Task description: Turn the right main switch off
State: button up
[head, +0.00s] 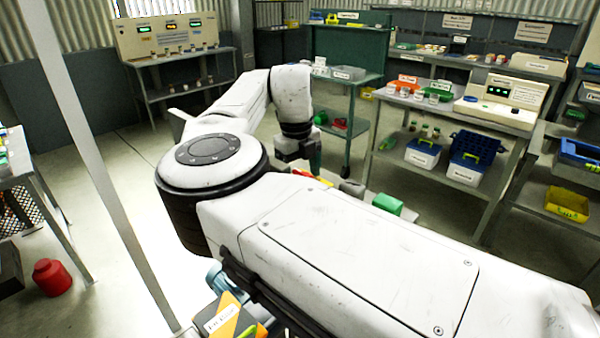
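I cannot pick out a right main switch in the head view. A beige control panel (168,37) with two green displays and small controls stands on a bench at the back left. Its controls are too small to read. My white arm fills the middle and lower right of the picture. My gripper (300,152) hangs pointing down at the arm's far end, near the middle. It is small, dark and partly hidden, so its fingers do not show clearly. It is well apart from the control panel.
A beige device (502,97) with a green display sits on the right bench. Blue bins (473,150) stand on the shelf below. A green shelf unit (348,45) stands at the back. A grey post (90,150) crosses the left, near a red canister (51,277). Floor at left centre is clear.

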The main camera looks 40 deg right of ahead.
jog(key=c, duration=1)
jog(key=shift+c, duration=0.2)
jog(key=shift+r+n+p, duration=0.1)
jog(key=shift+n+p, duration=0.2)
jog(key=shift+p, duration=0.2)
jog(key=n+p, duration=0.2)
jog(key=p, duration=0.1)
jog(key=shift+s+r+n+p, duration=0.1)
jog(key=shift+r+n+p, duration=0.05)
jog(key=shift+n+p, duration=0.15)
jog(key=n+p, duration=0.5)
jog(key=shift+s+a+n+t, duration=0.1)
jog(key=shift+n+t, duration=0.2)
jog(key=shift+t, duration=0.1)
jog(key=n+p, duration=0.4)
jog(key=n, duration=0.1)
jog(key=shift+s+y+p, duration=0.1)
jog(key=shift+y+p, duration=0.2)
jog(key=shift+p, duration=0.05)
jog(key=shift+f+n+p, duration=0.2)
jog(key=shift+n+p, duration=1.2)
jog(key=shift+n, duration=0.6)
jog(key=shift+a, duration=0.1)
